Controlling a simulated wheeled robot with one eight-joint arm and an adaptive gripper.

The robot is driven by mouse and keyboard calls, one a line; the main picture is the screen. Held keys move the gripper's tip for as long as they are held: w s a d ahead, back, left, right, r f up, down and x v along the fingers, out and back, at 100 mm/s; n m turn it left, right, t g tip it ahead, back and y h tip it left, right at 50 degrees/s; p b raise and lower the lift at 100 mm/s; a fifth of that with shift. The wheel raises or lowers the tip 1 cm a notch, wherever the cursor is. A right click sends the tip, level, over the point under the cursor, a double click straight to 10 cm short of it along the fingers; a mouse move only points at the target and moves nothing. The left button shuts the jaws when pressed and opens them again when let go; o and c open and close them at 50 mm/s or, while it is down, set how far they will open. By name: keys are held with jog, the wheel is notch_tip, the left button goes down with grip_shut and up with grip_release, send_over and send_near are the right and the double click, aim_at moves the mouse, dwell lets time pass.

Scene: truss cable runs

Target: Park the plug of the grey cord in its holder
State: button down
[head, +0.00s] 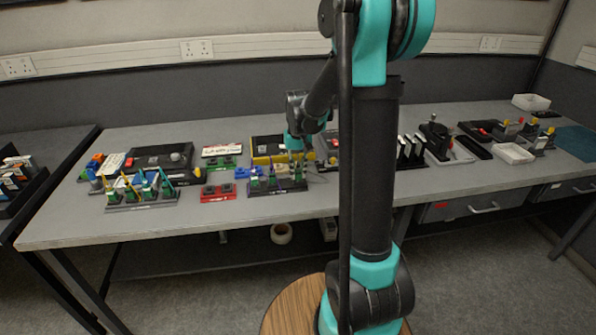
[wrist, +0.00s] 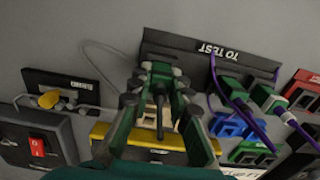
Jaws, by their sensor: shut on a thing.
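My gripper (head: 297,156) hangs over the right end of a dark rack (head: 262,192) in the head view. In the wrist view its fingers (wrist: 158,84) are closed on a green plug (wrist: 160,72), mostly hidden between them. A thin grey cord (wrist: 104,50) loops from the left and reaches the plug. The rack (wrist: 188,42), labelled TO TEST, lies just beyond the fingertips. Two green plugs with purple cords (wrist: 233,86) stand in it to the right. Whether the held plug touches the rack is hidden.
Blue (wrist: 229,126) and red (wrist: 304,90) blocks lie to the right. A black box with a red switch (wrist: 37,146) and a plate with a yellow part (wrist: 49,99) are left. Bare tabletop lies along the front edge (head: 150,228).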

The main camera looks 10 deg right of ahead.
dwell(0.3)
jog(key=c, duration=1.3)
grip_release()
jog(key=shift+c, duration=0.2)
jog(key=shift+r, duration=0.1)
jog(key=shift+r, duration=2.45)
jog(key=shift+r, duration=1.95)
